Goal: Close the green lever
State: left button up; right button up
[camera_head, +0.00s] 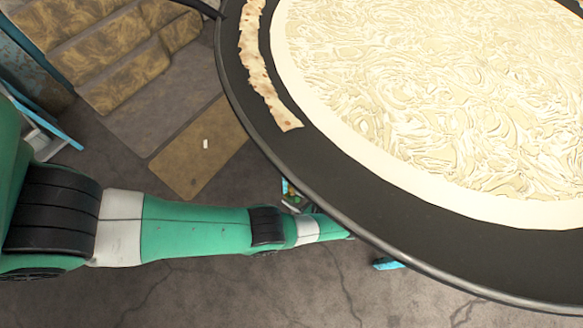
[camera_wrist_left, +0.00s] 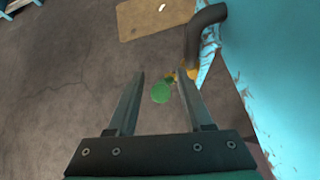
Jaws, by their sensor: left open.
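The green lever (camera_wrist_left: 160,92) shows in the left wrist view as a small round green end, with a yellow-orange fitting (camera_wrist_left: 187,73) just behind it. The fitting adjoins a dark curved pipe. My left gripper (camera_wrist_left: 160,73) is open, and the green end appears between its two fingers, nearer the right one. I cannot tell whether either finger touches it. In the head view my green left arm reaches in from the left, and its far end passes under the pan's rim, which hides the gripper. My right gripper is in neither view.
A large round dark pan (camera_head: 330,175) holding pale, creamy contents fills the upper right. A light-blue painted body (camera_wrist_left: 270,60) and the dark curved pipe (camera_wrist_left: 205,20) stand close on the right in the wrist view. Brown steps (camera_head: 110,60) are at upper left. Cracked floor is open below.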

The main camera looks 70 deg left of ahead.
pick_arm(q)
jog(key=v, duration=1)
